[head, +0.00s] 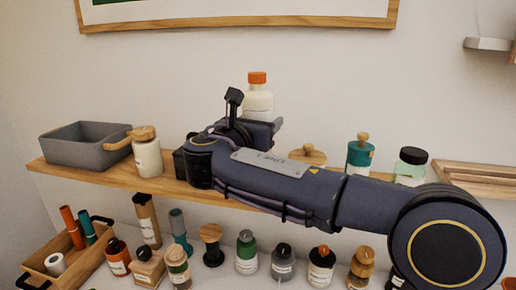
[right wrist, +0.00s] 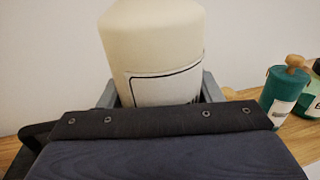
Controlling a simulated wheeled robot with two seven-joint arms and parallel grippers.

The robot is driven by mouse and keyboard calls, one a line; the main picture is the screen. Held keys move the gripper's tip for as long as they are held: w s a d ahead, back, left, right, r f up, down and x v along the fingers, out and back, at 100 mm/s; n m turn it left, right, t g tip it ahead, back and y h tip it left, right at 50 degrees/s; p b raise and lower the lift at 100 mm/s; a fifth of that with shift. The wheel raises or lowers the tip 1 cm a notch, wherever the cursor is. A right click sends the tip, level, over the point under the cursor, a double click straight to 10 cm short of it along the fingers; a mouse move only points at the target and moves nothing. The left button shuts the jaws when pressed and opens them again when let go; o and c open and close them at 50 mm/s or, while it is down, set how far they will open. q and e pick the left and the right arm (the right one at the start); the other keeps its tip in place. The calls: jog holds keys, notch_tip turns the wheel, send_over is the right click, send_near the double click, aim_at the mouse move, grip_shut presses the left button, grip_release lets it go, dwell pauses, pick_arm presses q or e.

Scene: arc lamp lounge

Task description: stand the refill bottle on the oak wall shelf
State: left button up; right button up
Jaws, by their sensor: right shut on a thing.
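The refill bottle (head: 258,101) is cream with an orange cap and a pale label. It is upright behind my right wrist in the head view, in front of the wall. It also fills the upper middle of the right wrist view (right wrist: 155,50), with its cap out of frame. My right gripper (right wrist: 158,92) is shut on it, one finger on each side. The oak wall shelf (head: 98,178) runs across the head view below the bottle. The bottle's base is hidden, so I cannot tell whether it touches the shelf. My left gripper is not in view.
On the shelf are a grey bin (head: 75,150), a cream jar with a wooden top (head: 147,157), a teal bottle (head: 359,155), a green jar with a black lid (head: 411,165) and a wooden tray (head: 480,176). Several bottles stand below, beside a wooden caddy (head: 62,262).

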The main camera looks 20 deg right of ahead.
jog(key=w+d+f, duration=0.1)
jog(key=f, duration=0.2)
jog(key=w+d+f, duration=0.1)
jog(key=w+f, duration=0.1)
jog(key=w+d+f, duration=0.1)
jog(key=w+f, duration=0.1)
jog(key=f, duration=0.1)
jog(key=shift+d+f+p, duration=0.15)
jog(key=shift+f+p, duration=0.15)
jog(key=shift+f, duration=0.05)
jog(key=shift+s+f, duration=0.1)
jog(key=shift+f, duration=0.25)
jog(key=shift+f, duration=0.1)
jog(key=shift+f, duration=0.15)
jog(key=o, duration=1.3)
